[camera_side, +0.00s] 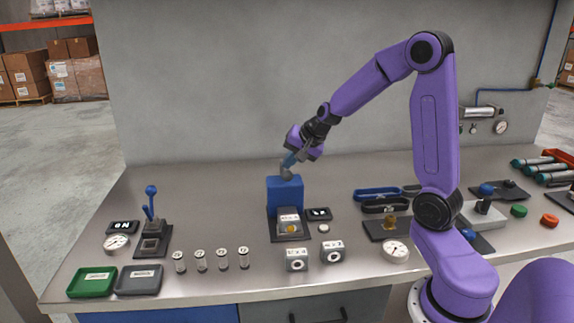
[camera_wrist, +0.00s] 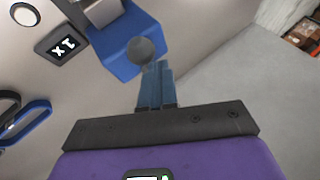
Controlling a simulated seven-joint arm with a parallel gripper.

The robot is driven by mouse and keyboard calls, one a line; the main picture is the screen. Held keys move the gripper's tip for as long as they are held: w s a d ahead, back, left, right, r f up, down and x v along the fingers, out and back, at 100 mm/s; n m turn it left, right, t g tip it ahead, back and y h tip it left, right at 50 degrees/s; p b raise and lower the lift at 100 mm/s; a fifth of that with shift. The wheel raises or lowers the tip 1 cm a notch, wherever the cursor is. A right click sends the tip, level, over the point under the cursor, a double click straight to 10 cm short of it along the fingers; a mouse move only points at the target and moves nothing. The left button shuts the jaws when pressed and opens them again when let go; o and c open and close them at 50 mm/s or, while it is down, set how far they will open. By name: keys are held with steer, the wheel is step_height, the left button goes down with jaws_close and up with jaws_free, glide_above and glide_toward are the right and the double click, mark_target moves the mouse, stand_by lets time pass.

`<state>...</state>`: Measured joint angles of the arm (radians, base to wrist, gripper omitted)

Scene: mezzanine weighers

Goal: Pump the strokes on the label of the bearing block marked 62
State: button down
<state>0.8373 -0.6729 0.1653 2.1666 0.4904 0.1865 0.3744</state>
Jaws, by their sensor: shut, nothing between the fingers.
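My gripper (camera_side: 290,160) is shut and empty, tilted down over a blue block-shaped device (camera_side: 285,190). Its fingertips (camera_wrist: 153,72) are at a grey round knob (camera_wrist: 146,49) on top of that device; I cannot tell whether they touch it. A labelled piece (camera_side: 289,218) sits at the device's front on a dark base. Two grey bearing blocks with round bores, a left one (camera_side: 297,260) and a right one (camera_side: 332,251), stand near the front; their marks are too small to read. A small display (camera_side: 319,214) beside the device shows an x and a 1 in the wrist view (camera_wrist: 61,46).
At left are a blue-handled lever device (camera_side: 152,235), a dial gauge (camera_side: 116,243), a display (camera_side: 122,227), a green tray (camera_side: 92,281) and a grey tray (camera_side: 138,280). Several labelled small cylinders (camera_side: 202,260) stand in a row. Another gauge (camera_side: 395,251) and other fixtures are at right.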

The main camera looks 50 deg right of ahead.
steer(key=shift+w+d+r, duration=0.1)
steer(key=shift+r, duration=0.65)
steer(key=shift+w+d+r, duration=0.1)
steer(key=shift+r, duration=0.65)
steer(key=shift+r, duration=0.1)
steer(key=shift+w+d+r, duration=0.15)
steer(key=shift+d+r, duration=0.05)
steer(key=shift+r, duration=1)
steer(key=shift+w+d+r, duration=0.15)
steer(key=shift+r, duration=1.05)
steer(key=r, duration=0.3)
steer(key=shift+w+d+r, duration=0.25)
steer(key=shift+w+r, duration=0.05)
steer(key=shift+r, duration=0.05)
steer(key=shift+f, duration=0.1)
steer(key=shift+s+a+f, duration=0.2)
steer(key=shift+f, duration=1.2)
steer(key=shift+s+a+f, duration=0.15)
steer(key=shift+s+f, duration=0.05)
steer(key=shift+f, duration=1.25)
steer(key=shift+s+a+f, duration=0.2)
steer(key=shift+f, duration=1.2)
steer(key=shift+f, duration=0.15)
